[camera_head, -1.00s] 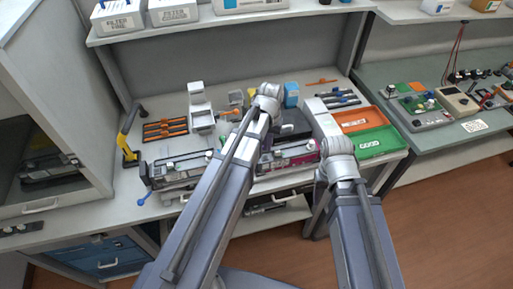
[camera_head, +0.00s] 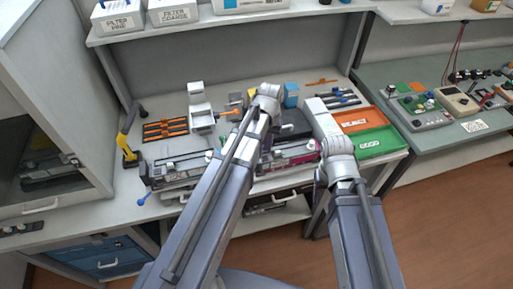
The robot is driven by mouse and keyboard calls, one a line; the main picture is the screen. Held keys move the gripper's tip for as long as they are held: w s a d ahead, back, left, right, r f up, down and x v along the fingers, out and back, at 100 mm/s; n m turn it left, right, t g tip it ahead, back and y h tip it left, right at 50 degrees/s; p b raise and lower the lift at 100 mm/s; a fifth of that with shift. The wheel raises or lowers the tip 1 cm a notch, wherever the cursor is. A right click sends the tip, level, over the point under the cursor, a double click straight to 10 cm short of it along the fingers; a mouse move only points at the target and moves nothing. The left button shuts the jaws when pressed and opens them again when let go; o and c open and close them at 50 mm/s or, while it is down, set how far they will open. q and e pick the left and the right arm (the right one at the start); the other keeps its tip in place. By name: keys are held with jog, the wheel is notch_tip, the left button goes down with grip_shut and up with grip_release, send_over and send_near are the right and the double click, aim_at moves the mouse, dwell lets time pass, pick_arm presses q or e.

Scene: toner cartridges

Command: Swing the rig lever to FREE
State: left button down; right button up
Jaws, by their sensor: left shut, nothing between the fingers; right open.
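A long grey rig (camera_head: 178,173) lies along the front left of the bench. A lever with a blue ball knob (camera_head: 143,198) hangs at its left end, over the front edge. No FREE marking is readable. A second rig (camera_head: 290,158) with a magenta part sits further right, partly behind my arms. My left arm (camera_head: 225,180) crosses the middle of the view, reaching over the bench between the two rigs. My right arm (camera_head: 340,160) stands over the right end of the second rig. Both gripper tips are hidden behind my arm links.
A yellow-and-black hand tool (camera_head: 130,135) stands behind the lever. Orange-and-black strips (camera_head: 165,130), a white stand (camera_head: 201,110) and a blue container (camera_head: 291,95) stand further back. An orange tray (camera_head: 358,119) and a green tray (camera_head: 378,142) lie at the right. A cabinet (camera_head: 50,100) borders the left.

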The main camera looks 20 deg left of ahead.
pick_arm(q)
jog(key=shift+f, duration=0.1)
jog(key=shift+f+b, duration=0.75)
jog(key=shift+b, duration=0.05)
jog(key=shift+w, duration=0.15)
